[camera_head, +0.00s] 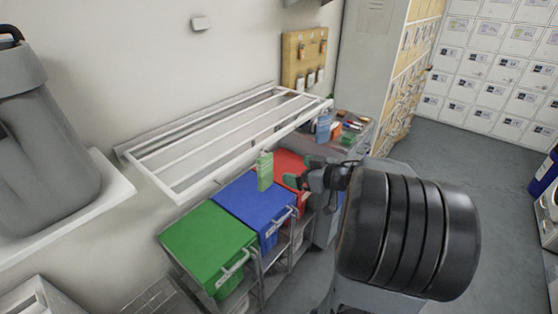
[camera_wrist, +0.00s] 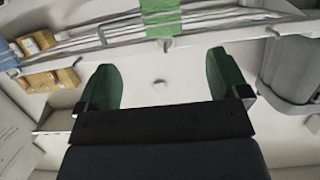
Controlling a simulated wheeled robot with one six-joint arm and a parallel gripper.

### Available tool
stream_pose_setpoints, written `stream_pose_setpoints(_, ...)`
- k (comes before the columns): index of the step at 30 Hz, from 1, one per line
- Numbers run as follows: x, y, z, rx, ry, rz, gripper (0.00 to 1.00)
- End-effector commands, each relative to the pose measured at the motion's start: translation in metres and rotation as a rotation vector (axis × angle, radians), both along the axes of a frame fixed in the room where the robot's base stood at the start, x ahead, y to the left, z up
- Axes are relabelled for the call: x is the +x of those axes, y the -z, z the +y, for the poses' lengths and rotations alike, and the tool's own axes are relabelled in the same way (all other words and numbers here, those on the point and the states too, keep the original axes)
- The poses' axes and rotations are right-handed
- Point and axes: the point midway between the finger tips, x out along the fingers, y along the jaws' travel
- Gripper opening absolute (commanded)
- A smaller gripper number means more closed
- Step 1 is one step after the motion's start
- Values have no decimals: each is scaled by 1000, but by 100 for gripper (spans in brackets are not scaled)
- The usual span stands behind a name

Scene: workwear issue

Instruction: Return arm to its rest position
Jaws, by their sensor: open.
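My gripper (camera_wrist: 163,78) shows in the wrist view with its two green fingers wide apart and nothing between them. In the head view my gripper (camera_head: 297,181) is beside the red bin, below the front edge of the wall rack, and my dark arm link hides what is behind it. A green tag (camera_head: 265,171) hangs at the rack's front edge, just left of my gripper and apart from it. The green tag also shows in the wrist view (camera_wrist: 160,18), beyond the fingertips at the top.
A white wall rack (camera_head: 170,179) juts out above a green bin (camera_head: 207,242), a blue bin (camera_head: 252,203) and a red bin (camera_head: 290,163). A blue tag (camera_head: 323,127) hangs at its far end. A grey container (camera_head: 45,150) stands at left. Grey floor (camera_head: 440,150) is open towards the lockers (camera_head: 490,75).

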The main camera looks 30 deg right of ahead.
Motion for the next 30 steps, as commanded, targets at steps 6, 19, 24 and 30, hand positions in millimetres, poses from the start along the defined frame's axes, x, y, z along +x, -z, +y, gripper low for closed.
stream_pose_setpoints(6,-5,-2,-2,0,-1,1,93)
stream_pose_setpoints(19,-19,24,-115,-403,676,194,93)
stream_pose_setpoints(24,-57,33,-99,-417,890,480,93)
stream_pose_setpoints(30,-101,48,5,-269,795,845,93)
